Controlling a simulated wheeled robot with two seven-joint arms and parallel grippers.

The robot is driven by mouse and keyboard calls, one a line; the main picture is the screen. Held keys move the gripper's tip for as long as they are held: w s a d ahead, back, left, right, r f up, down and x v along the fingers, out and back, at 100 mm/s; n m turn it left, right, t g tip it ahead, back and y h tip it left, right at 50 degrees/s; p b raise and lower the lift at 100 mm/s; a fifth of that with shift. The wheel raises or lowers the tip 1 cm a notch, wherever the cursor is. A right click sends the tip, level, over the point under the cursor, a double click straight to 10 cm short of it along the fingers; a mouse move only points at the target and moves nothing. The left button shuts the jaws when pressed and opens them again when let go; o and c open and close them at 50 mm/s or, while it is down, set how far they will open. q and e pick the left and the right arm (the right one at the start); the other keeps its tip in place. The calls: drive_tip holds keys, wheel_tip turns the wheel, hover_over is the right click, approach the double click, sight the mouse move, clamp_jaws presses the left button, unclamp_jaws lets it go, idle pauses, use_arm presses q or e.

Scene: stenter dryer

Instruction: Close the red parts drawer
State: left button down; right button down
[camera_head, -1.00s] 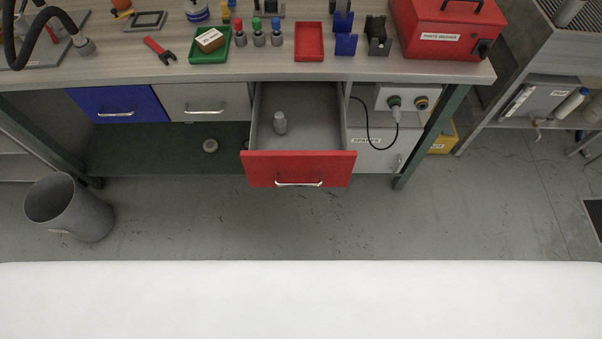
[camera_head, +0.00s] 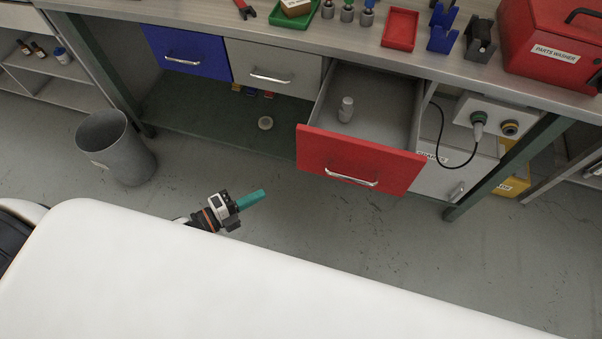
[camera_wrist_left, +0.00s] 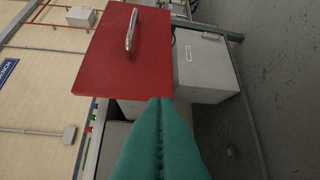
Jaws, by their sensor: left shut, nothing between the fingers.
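The red parts drawer (camera_head: 358,165) is pulled out under the workbench, with its red front and silver handle facing me. A small grey-white bottle-like piece (camera_head: 346,109) stands inside it. My left gripper (camera_head: 252,199) has teal fingers pressed together with nothing between them. In the head view it is in front of the bench, left of and below the drawer front, apart from it. In the left wrist view the teal fingers (camera_wrist_left: 158,130) point toward the red drawer front (camera_wrist_left: 120,50), whose handle shows above them. My right gripper is not in view.
Blue (camera_head: 186,50) and grey (camera_head: 272,66) drawers beside the red one are shut. A grey bin (camera_head: 115,148) stands on the floor at left. A green bench leg (camera_head: 490,180) and a plugged cable are right of the drawer. Floor before the drawer is clear.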

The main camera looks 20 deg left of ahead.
use_arm(q)
drive_tip(key=w+d+r, duration=0.1)
drive_tip(key=w+d, duration=0.2)
drive_tip(key=w+d+r+m+h, duration=0.1)
drive_tip(key=w+d, duration=0.2)
drive_tip(key=w+d+r+m+h+p, duration=0.1)
drive_tip(key=w+d, duration=0.2)
drive_tip(key=shift+w+r, duration=0.1)
drive_tip(key=shift+w, duration=0.05)
drive_tip(key=shift+w+a, duration=0.1)
drive_tip(key=shift+w, duration=0.4)
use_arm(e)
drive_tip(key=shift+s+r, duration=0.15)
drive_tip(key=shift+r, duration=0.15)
